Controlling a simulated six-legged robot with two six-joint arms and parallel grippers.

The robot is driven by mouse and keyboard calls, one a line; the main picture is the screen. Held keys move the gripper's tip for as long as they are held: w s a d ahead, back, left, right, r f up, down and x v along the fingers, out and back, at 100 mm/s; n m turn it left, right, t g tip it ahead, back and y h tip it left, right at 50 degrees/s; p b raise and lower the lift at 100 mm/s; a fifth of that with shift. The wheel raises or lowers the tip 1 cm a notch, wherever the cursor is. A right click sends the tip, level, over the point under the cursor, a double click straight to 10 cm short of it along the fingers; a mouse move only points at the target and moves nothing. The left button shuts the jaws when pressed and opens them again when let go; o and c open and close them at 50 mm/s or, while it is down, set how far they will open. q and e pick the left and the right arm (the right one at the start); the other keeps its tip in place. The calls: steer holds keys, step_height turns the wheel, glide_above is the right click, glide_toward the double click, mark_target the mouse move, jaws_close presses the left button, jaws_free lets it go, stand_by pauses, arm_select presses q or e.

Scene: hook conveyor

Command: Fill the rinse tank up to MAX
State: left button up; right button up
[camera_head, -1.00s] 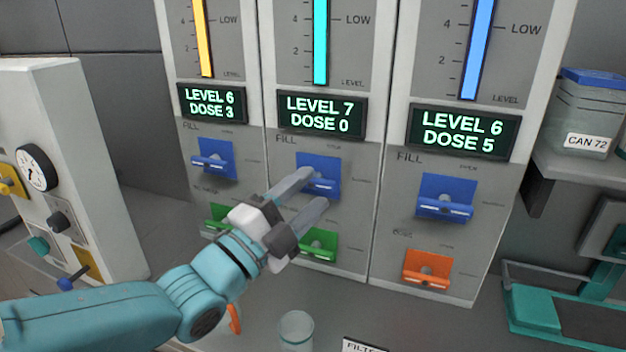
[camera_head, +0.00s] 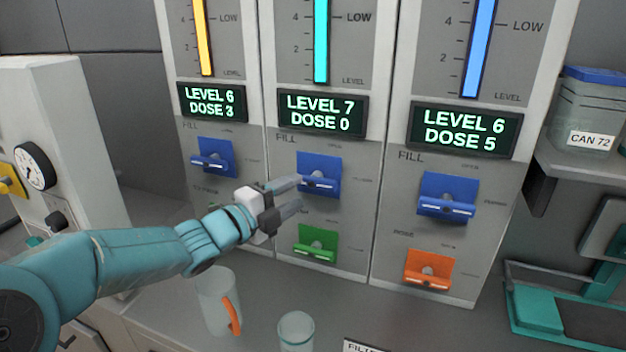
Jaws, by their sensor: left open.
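Three tank panels stand side by side, their names out of view. The left panel's display (camera_head: 211,102) reads LEVEL 6, DOSE 3; the middle display (camera_head: 322,114) LEVEL 7, DOSE 0; the right display (camera_head: 464,130) LEVEL 6, DOSE 5. Blue FILL levers sit below: left (camera_head: 213,158), middle (camera_head: 318,174), right (camera_head: 447,197). Below them are a green lever (camera_head: 318,243) in the middle and an orange lever (camera_head: 429,270) at right. My left gripper (camera_head: 299,195) is open and empty, its fingertips just left of and below the middle blue lever. MAX marks and my right gripper are out of view.
A clear jug (camera_head: 216,300) with an orange handle and a clear cup (camera_head: 296,331) stand on the counter below. A gauge box (camera_head: 70,150) stands at left. A shelf at right holds a canister (camera_head: 585,115) marked CAN 72.

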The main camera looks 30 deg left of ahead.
mark_target(310, 184)
arm_select(q)
steer(key=w, duration=0.4)
steer(key=w+d, duration=0.1)
steer(key=w, duration=0.1)
steer(key=shift+w+p, duration=0.25)
steer(key=shift+p, duration=0.15)
jaws_close()
